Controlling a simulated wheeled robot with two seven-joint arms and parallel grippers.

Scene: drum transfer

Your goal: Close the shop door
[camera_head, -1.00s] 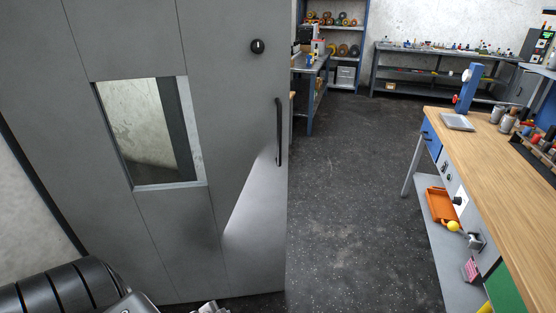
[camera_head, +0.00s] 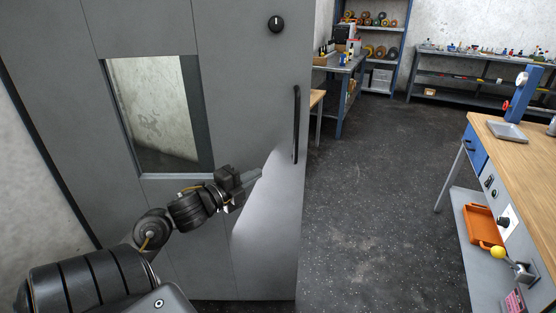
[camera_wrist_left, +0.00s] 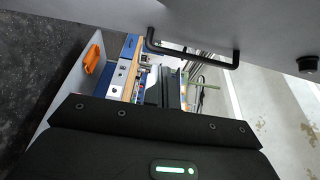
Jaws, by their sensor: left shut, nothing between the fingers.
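The grey shop door (camera_head: 240,90) fills the left of the head view, with a window, a black round knob (camera_head: 276,24) and a black vertical bar handle (camera_head: 296,125). It stands ajar, its free edge beside open floor. My left gripper (camera_head: 258,173) is shut and empty in front of the door, left of the handle and below its middle; I cannot tell whether it touches the panel. In the left wrist view, the handle (camera_wrist_left: 190,58) and knob (camera_wrist_left: 307,65) show above the dark fingers (camera_wrist_left: 163,88). My right gripper is not in view.
A wooden-topped workbench (camera_head: 530,150) with an orange tray (camera_head: 482,226) below stands at the right. Shelving (camera_head: 383,45) and a long grey bench (camera_head: 470,70) stand at the back. The dark floor (camera_head: 380,200) between door and workbench is clear.

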